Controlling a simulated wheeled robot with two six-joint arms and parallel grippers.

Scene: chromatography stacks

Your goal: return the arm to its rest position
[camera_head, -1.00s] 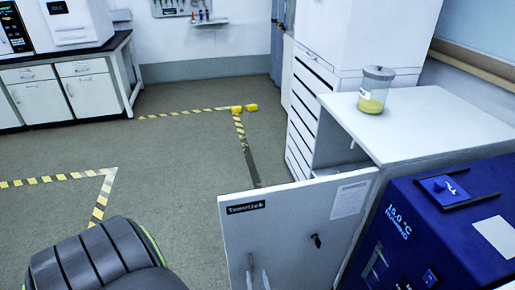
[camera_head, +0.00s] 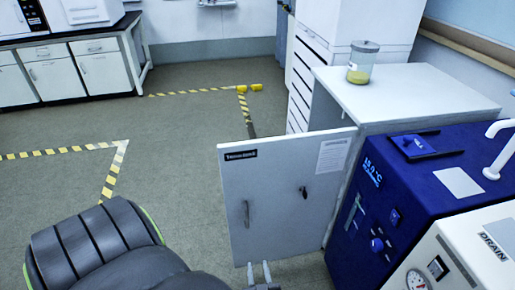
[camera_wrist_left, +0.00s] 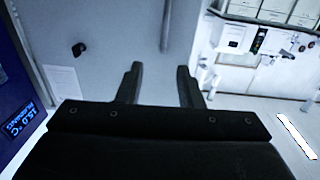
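My left gripper (camera_head: 259,272) shows at the bottom of the head view, just below the open white cabinet door (camera_head: 280,190). Its two fingers (camera_wrist_left: 160,85) are spread apart with nothing between them in the left wrist view. The door's bar handle (camera_head: 246,213) is above the fingertips; in the wrist view the handle (camera_wrist_left: 166,25) lies beyond them and looks apart from them. A dark key or latch (camera_head: 304,192) is on the same door. My right gripper is not in view.
A blue unit (camera_head: 430,190) reading 15.0 °C stands right of the door, with a cream unit (camera_head: 455,250) in front. A jar with yellow contents (camera_head: 361,62) stands on the cabinet top (camera_head: 420,92). The floor (camera_head: 190,165) to the left is open, with striped tape.

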